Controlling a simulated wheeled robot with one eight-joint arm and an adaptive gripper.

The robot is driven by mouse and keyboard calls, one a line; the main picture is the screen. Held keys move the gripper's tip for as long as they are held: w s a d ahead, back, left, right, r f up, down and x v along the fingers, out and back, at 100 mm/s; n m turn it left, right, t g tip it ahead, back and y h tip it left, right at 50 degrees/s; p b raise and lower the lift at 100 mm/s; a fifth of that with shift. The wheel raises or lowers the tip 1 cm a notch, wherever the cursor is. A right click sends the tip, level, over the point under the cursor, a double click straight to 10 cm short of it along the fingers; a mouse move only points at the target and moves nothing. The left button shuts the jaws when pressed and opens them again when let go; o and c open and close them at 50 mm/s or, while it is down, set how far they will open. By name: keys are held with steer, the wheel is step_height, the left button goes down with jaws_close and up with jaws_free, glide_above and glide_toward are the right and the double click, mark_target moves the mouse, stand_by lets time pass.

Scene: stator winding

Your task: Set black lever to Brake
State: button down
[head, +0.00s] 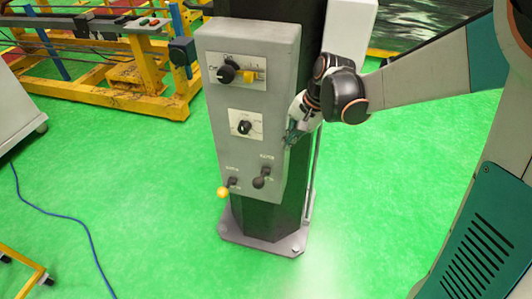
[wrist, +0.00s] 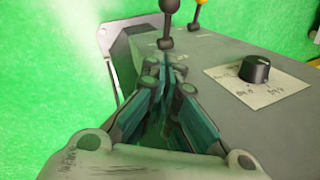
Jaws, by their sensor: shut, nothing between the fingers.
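The black lever (head: 260,182) is at the lower right of the grey control box face. Its dark ball end points down and slightly left. Small labels sit above and beside it, too blurred to read. In the wrist view the black lever (wrist: 168,7) rises just beyond my fingertips. My gripper (head: 291,136) is at the right edge of the box, above the lever. In the wrist view my gripper (wrist: 166,66) has its teal fingers together at the tips, holding nothing. Whether the tips touch the lever base cannot be told.
A yellow-ended lever (head: 223,192) is left of the black one. A black knob (head: 244,128) is mid-box, and a larger black knob (head: 227,74) with a yellow part is above. The box (head: 205,150) is on a dark post. Green floor around is mostly clear.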

steer(key=shift+w+a+f, duration=0.1)
steer(key=shift+a+f, duration=0.05)
steer(key=shift+f, duration=0.1)
steer(key=shift+f, duration=0.1)
steer(key=s+a+b+x, duration=0.1)
steer(key=b+x, duration=0.3)
steer(key=x, duration=0.8)
steer(key=shift+s+a+b, duration=0.4)
steer(key=shift+s+a, duration=0.2)
steer(key=shift+f, duration=0.25)
